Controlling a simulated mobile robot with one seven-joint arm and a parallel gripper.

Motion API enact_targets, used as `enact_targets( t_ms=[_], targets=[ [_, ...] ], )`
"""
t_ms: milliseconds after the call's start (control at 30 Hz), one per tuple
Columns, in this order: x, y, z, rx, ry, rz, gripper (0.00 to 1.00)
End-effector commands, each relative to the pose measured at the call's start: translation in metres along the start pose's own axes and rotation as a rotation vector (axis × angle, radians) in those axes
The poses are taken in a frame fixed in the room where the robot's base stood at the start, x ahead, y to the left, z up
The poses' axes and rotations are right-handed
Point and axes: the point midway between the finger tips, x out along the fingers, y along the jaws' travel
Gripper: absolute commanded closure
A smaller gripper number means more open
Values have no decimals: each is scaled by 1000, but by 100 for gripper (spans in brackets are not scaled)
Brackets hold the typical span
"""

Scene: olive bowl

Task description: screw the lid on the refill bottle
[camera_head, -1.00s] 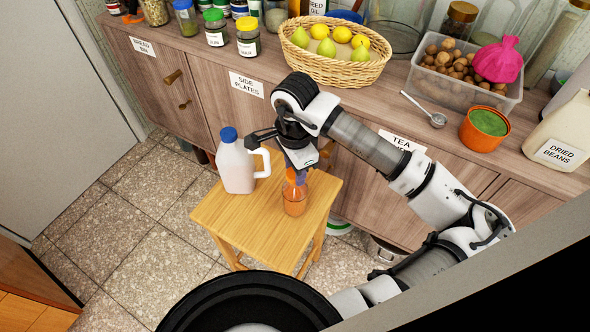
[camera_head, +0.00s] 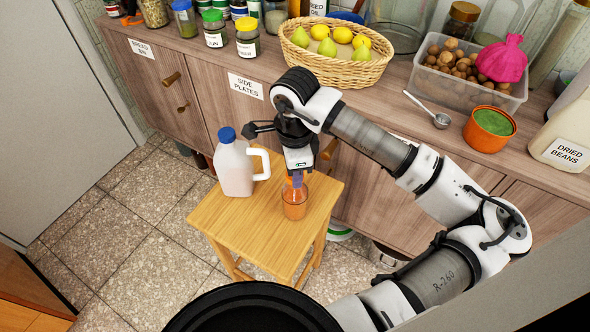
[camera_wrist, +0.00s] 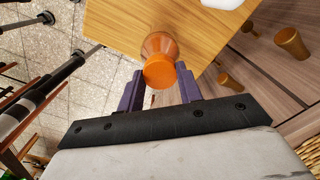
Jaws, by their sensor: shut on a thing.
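The refill bottle (camera_head: 295,207) is a see-through orange vessel standing upright on the wooden stool. The orange lid (camera_wrist: 160,72) shows in the wrist view between the purple fingers of my gripper (camera_wrist: 160,88), with the bottle directly behind it. In the head view my gripper (camera_head: 296,179) points down over the bottle and is shut on the lid. The lid lines up closely with the bottle top. The fingers partly cover that place, and I cannot tell whether the lid is seated on the thread.
The stool (camera_head: 250,236) also carries a white jug (camera_head: 236,170) with a blue cap, left of the bottle. The sideboard (camera_head: 370,115) behind holds a fruit basket (camera_head: 333,68), a walnut tub (camera_head: 468,75) and an orange bowl (camera_head: 489,130). The stool's front is clear.

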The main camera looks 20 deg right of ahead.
Motion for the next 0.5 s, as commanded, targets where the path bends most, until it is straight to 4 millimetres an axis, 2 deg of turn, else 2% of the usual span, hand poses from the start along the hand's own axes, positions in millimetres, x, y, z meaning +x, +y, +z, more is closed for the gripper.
enact_targets(
  t_ms=[500],
  targets=[
    [1,0,0,270,1,-2,85]
  ],
)
